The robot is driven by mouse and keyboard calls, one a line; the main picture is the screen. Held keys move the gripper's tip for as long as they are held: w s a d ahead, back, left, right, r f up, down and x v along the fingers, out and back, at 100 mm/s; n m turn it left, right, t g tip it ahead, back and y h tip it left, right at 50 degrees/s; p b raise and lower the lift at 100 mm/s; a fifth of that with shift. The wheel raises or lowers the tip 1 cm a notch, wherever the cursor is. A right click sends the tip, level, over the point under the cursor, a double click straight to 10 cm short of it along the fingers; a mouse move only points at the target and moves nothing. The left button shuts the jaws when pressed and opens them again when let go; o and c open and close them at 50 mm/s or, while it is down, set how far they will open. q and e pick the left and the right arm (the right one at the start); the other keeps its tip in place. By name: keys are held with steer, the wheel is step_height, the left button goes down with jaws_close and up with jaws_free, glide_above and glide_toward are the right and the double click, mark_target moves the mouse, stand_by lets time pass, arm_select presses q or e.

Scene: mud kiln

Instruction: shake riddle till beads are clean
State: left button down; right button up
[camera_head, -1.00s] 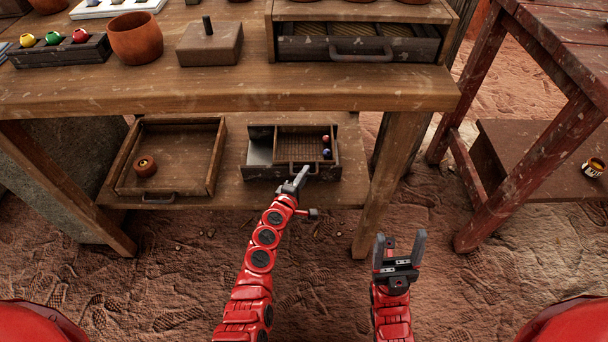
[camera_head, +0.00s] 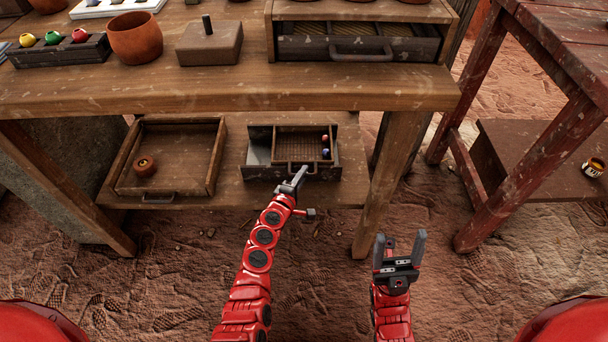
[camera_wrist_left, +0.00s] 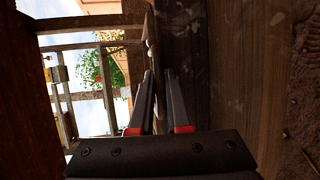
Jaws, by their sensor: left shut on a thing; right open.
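The riddle (camera_head: 296,147), a small wooden-framed sieve with a mesh floor, sits in a dark box (camera_head: 257,173) on the lower shelf. Two small beads, one reddish (camera_head: 324,138) and one blue (camera_head: 326,153), lie at the riddle's right side. My left gripper (camera_head: 300,174) is shut on the riddle's front handle; the grip itself is mostly hidden by the fingers. In the left wrist view the fingers (camera_wrist_left: 159,100) point ahead, with the handle hard to make out. My right gripper (camera_head: 399,248) is open and empty, low in front of the bench.
The bench top (camera_head: 220,95) overhangs the shelf, and a bench leg (camera_head: 388,185) stands to the right. A red table (camera_head: 487,150) is at the far right.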

mark_target(281, 168)
arm_select(q)
steer(key=a+b, duration=0.1)
steer(key=a, duration=0.6)
steer(key=shift+a, duration=0.55)
steer(key=c, duration=0.9)
jaws_free()
steer(key=shift+a, duration=0.1)
steer(key=shift+s, duration=0.2)
steer(key=p+v, duration=0.3)
steer(key=v, duration=1.4)
steer(key=shift+r, duration=0.1)
